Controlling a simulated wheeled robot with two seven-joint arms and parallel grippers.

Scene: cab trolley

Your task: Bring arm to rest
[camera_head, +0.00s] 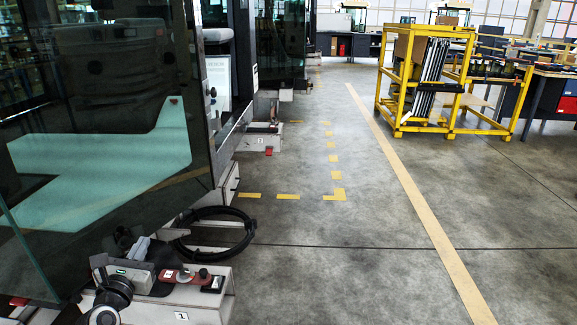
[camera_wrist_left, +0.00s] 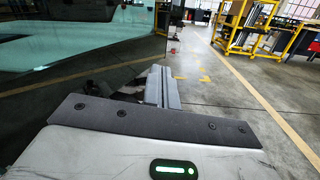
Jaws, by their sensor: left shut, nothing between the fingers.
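My left gripper (camera_head: 140,246) is at the lower left of the head view, low beside the glass of a cab (camera_head: 110,140). Its pale body carries a small green light, and its short grey fingers point away from me. In the left wrist view the fingers of this gripper (camera_wrist_left: 158,72) are closed together with nothing between them. The cab's dark glass (camera_wrist_left: 80,50) is just to the left of them there. My right gripper is in neither view.
A white trolley base (camera_head: 200,303) with a red control box (camera_head: 185,276) is beside my left gripper. A coiled black hose (camera_head: 250,228) hangs behind it. A yellow rack (camera_head: 398,110) stands at the back right. The grey floor (camera_head: 340,270) is clear.

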